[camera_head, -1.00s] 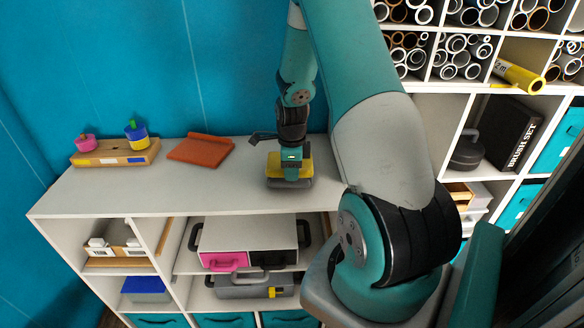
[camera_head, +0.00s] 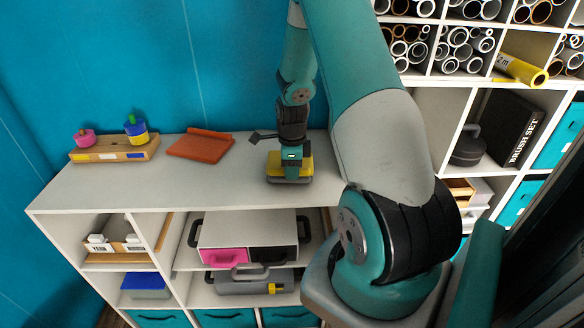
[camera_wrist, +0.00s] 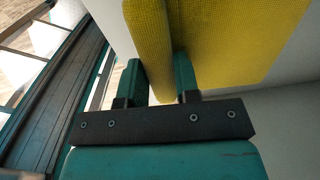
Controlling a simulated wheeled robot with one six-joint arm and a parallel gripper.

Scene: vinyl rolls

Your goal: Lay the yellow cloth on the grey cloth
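The yellow cloth (camera_head: 306,164) is at the right part of the white shelf top in the head view, directly above a dark grey piece (camera_head: 290,181) that looks like the grey cloth. I cannot tell whether the two touch. My gripper (camera_head: 291,176) points down in front of the yellow cloth. In the wrist view the yellow cloth (camera_wrist: 225,45) fills the upper right, and a thick yellow part runs down between the two fingers of my gripper (camera_wrist: 160,85). The fingers appear closed on it. The grey cloth is not clearly seen in the wrist view.
A rust-red folded piece (camera_head: 201,144) lies left of my gripper on the shelf top (camera_head: 150,187). A wooden block with pink and blue-yellow items (camera_head: 115,150) stands at the far left. The blue wall (camera_head: 130,60) is close behind. The shelf's left and front middle are clear.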

